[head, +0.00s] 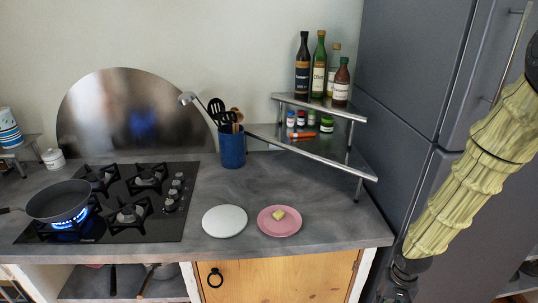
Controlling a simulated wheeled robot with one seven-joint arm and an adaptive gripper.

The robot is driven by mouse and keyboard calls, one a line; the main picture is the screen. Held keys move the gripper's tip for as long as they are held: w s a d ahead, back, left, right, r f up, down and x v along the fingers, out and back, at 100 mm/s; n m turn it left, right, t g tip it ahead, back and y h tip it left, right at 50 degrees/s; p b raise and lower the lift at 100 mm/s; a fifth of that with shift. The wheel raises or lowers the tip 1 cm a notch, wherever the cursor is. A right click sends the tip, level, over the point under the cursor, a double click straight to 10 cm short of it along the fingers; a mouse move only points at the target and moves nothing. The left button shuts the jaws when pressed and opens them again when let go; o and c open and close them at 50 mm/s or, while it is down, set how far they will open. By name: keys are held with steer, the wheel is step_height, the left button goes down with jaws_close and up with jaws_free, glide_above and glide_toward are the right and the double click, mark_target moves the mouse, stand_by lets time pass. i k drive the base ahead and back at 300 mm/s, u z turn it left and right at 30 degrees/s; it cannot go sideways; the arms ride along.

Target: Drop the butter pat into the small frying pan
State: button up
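The butter pat (279,214) is a small pale yellow piece lying on a pink plate (266,226) near the counter's front edge. The small frying pan (58,200) is dark grey and sits on the front left burner of the hob at the far left. Its handle points left out of the picture, and a blue flame shows under it. The visible inside of the pan looks empty. My arm hangs down at the right in a yellowish sleeve, in front of the fridge. Its dark end runs out at the bottom edge, and my gripper does not show.
A white round plate or board (225,221) lies between the black hob (165,225) and the pink plate. A blue utensil pot (231,148) and a corner shelf (345,112) with bottles stand behind. The grey fridge (405,70) bounds the counter's right side.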

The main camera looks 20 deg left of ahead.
mark_target(69, 203)
steer(key=u, duration=1.5)
